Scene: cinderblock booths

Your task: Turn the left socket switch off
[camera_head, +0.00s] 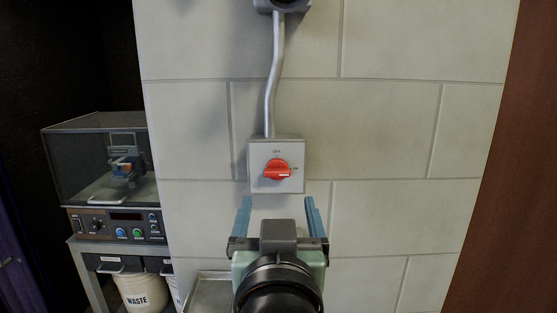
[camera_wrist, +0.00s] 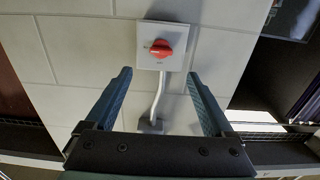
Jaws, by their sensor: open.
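A red rotary switch (camera_head: 277,170) sits on a light grey square box (camera_head: 255,183) on the block wall. "OFF" is printed above the knob and a small mark, seemingly "ON", is at its right. The knob's handle lies about level, its pale stripe towards the right mark. My gripper (camera_head: 279,204) is open and empty, just below the box in the picture, with one finger on each side. In the wrist view the switch (camera_wrist: 161,48) appears upside down, beyond the fingertips of my gripper (camera_wrist: 159,74) and not touched by them.
A grey conduit (camera_head: 272,85) runs up from the box to a dark fitting (camera_head: 284,5). At left stands a clear-covered machine (camera_head: 95,165) with buttons, above a white waste bucket (camera_head: 140,292). A metal tray (camera_head: 208,292) is low beside my arm. The wall around the box is clear.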

